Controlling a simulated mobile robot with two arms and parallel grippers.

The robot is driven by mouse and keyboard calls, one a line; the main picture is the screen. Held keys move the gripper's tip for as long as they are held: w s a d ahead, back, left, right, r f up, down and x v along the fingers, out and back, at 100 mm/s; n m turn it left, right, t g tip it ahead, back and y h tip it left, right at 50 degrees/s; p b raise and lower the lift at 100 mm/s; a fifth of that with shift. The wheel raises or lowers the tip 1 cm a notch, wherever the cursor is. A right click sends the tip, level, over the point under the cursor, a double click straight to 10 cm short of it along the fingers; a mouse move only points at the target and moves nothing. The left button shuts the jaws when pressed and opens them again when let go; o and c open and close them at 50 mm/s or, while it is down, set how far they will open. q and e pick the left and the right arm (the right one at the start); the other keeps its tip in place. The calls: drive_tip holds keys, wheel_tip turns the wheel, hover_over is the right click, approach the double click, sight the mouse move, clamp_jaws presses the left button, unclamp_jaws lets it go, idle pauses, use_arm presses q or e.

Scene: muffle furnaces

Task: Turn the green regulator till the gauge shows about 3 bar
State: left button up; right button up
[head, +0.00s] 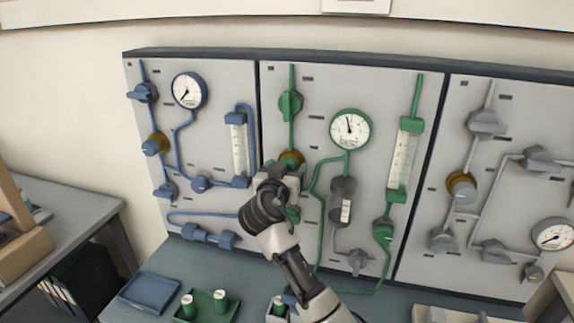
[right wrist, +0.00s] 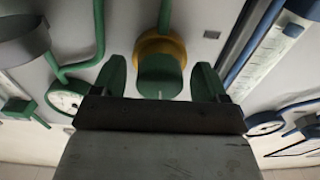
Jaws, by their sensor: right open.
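The green regulator (head: 291,158) is a green knob with a brass collar on the middle panel, partly hidden by my right gripper (head: 280,178). In the right wrist view the green knob (right wrist: 160,75) shows between the two fingers of my right gripper (right wrist: 160,84). The fingers are spread, one on each side, with visible gaps to the knob. The green-rimmed gauge (head: 350,129) is up and right of the regulator. Its needle points nearly straight up, slightly left; the numbers are too small to read. My left gripper is not in view.
A green valve (head: 290,104) sits above the regulator, and a green flowmeter (head: 403,160) stands to the right. A blue panel (head: 218,90) and a grey panel (head: 525,120) flank it. Blue (head: 150,291) and green (head: 207,316) trays lie on the bench below.

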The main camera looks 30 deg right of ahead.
drive_tip(key=shift+w+d, duration=0.2)
drive_tip(key=shift+d, duration=0.1)
drive_tip(key=c, duration=0.9)
drive_tip(key=b, duration=0.2)
drive_tip(key=m+b, duration=0.1)
drive_tip(key=b, duration=0.1)
drive_tip(key=shift+f+m, duration=0.3)
drive_tip(key=shift+r+m+b, duration=0.25)
drive_tip(key=shift+m+b, duration=0.25)
drive_tip(key=shift+b, duration=0.2)
drive_tip(key=o, duration=0.9)
drive_tip(key=shift+r, duration=0.1)
